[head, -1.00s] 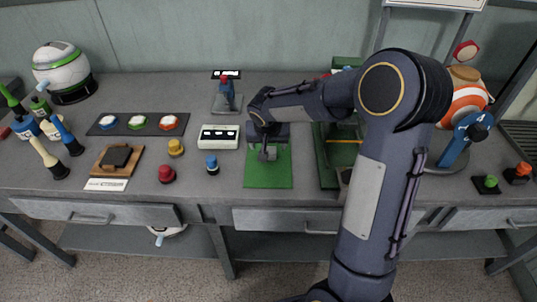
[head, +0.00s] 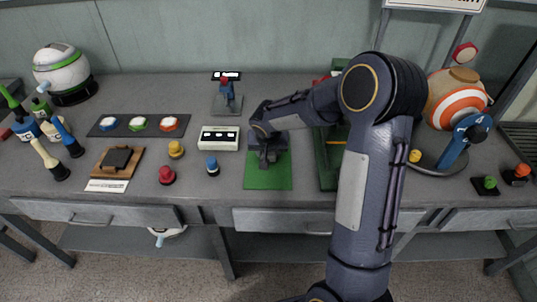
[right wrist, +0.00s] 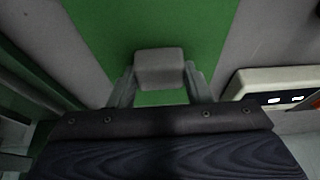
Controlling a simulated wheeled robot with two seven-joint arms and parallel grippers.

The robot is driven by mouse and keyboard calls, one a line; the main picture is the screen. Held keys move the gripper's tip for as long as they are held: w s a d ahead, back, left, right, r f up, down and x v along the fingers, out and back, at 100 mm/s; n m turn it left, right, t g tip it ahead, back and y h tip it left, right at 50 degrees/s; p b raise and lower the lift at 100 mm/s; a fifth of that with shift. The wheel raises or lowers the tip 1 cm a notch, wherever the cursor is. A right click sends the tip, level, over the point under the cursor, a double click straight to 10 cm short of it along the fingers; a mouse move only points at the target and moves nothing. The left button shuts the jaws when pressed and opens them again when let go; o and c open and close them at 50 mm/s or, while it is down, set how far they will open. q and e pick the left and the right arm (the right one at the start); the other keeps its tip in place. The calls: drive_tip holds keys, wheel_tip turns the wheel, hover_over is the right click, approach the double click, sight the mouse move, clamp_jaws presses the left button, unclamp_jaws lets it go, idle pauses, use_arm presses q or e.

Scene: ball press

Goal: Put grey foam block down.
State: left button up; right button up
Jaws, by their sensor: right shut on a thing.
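The grey foam block (right wrist: 159,68) shows in the right wrist view, between the two fingers of my right gripper (right wrist: 159,82), which is shut on it. Behind the block in that view lies the green mat (right wrist: 205,25). In the head view my right gripper (head: 267,160) is over the upper part of the green mat (head: 268,179). The block is hard to tell from the dark gripper there. I cannot tell whether the block touches the mat. My left gripper is not in view.
A white box with dark windows (head: 219,138) stands just left of the mat. A green press frame (head: 328,172) stands close on its right. The mat's front part is clear.

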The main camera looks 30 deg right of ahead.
drive_tip(key=shift+r, duration=0.55)
wheel_tip(320, 180, up, 2)
drive_tip(key=shift+r, duration=0.25)
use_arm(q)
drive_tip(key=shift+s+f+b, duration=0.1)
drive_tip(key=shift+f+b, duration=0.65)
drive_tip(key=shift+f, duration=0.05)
use_arm(e)
drive_tip(key=s+a+r, duration=0.7)
drive_tip(key=s+r, duration=0.2)
drive_tip(key=s, duration=0.3)
drive_tip(key=shift+a+r, duration=0.15)
drive_tip(key=shift+a, duration=0.05)
